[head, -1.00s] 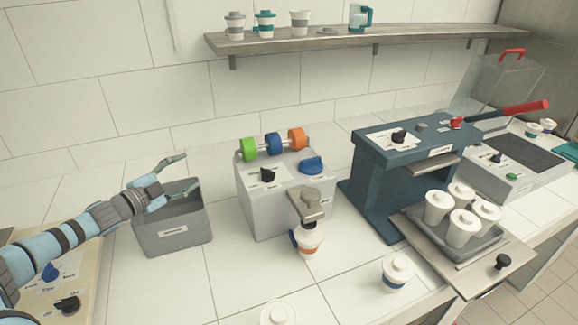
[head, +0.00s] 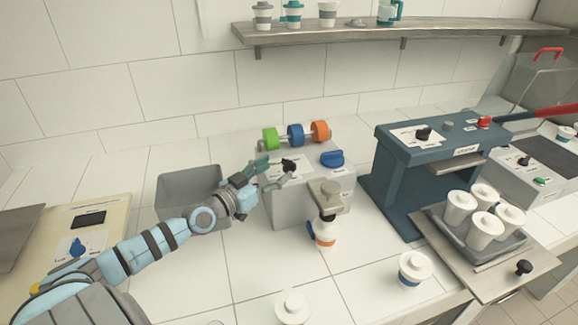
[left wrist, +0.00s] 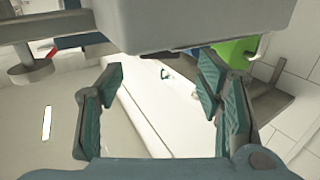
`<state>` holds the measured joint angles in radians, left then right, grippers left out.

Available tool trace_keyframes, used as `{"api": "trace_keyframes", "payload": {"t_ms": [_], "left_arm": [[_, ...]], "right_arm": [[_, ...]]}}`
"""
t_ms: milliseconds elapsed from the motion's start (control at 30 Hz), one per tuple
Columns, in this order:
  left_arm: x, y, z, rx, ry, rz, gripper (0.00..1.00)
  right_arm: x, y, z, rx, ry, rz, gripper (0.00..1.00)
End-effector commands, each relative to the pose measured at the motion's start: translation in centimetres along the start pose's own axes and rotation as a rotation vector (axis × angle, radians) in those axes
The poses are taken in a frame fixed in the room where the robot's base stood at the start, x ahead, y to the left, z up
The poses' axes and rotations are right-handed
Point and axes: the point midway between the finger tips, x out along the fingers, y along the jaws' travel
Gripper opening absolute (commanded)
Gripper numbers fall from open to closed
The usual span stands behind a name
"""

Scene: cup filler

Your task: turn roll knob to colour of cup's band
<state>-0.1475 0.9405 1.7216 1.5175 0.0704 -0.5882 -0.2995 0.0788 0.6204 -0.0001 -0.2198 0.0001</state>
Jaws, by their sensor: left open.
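The filler (head: 318,192) is a light grey box at the middle of the head view. Green (head: 270,138), blue (head: 296,135) and orange (head: 320,131) rolls sit along its top rear. A black knob (head: 289,165) is on its labelled top panel. My left gripper (head: 276,173) is open at the panel's left side, its fingertips close to the knob. I cannot tell whether they touch it. In the left wrist view the open fingers (left wrist: 160,95) have nothing visible gripped. A white cup with an orange band (head: 326,234) stands under the spout. My right gripper is out of view.
A blue knob (head: 332,158) sits right of the black one. A grey bin (head: 185,180) is behind my left arm. A blue-banded cup (head: 415,267) stands front right, near the dark blue machine (head: 400,170). A shelf (head: 350,33) runs along the wall above.

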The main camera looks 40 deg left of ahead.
Motion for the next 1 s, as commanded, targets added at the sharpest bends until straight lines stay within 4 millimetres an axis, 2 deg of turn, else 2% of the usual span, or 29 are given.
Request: {"api": "trace_keyframes", "payload": {"t_ms": [100, 300, 667, 933, 967, 1000], "left_arm": [[2.6, 0.0, -0.1, -0.008, 0.007, -0.002, 0.60], [5.6, -0.1, -0.1, -0.003, 0.001, -0.002, 0.60], [6.2, 0.0, -0.1, 0.000, -0.001, 0.000, 0.58], [6.2, 0.0, -0.1, 0.000, -0.001, 0.000, 0.15], [6.2, 0.0, -0.1, 0.000, -0.001, 0.000, 0.11], [6.2, 0.0, -0.1, 0.000, -0.001, 0.000, 0.11]], "right_arm": [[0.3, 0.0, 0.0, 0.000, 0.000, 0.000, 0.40], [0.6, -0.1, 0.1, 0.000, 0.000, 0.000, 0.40], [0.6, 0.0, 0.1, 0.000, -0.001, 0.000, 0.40], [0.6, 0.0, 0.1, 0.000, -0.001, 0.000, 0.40], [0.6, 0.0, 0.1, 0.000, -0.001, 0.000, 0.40], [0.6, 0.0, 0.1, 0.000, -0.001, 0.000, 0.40]]}}
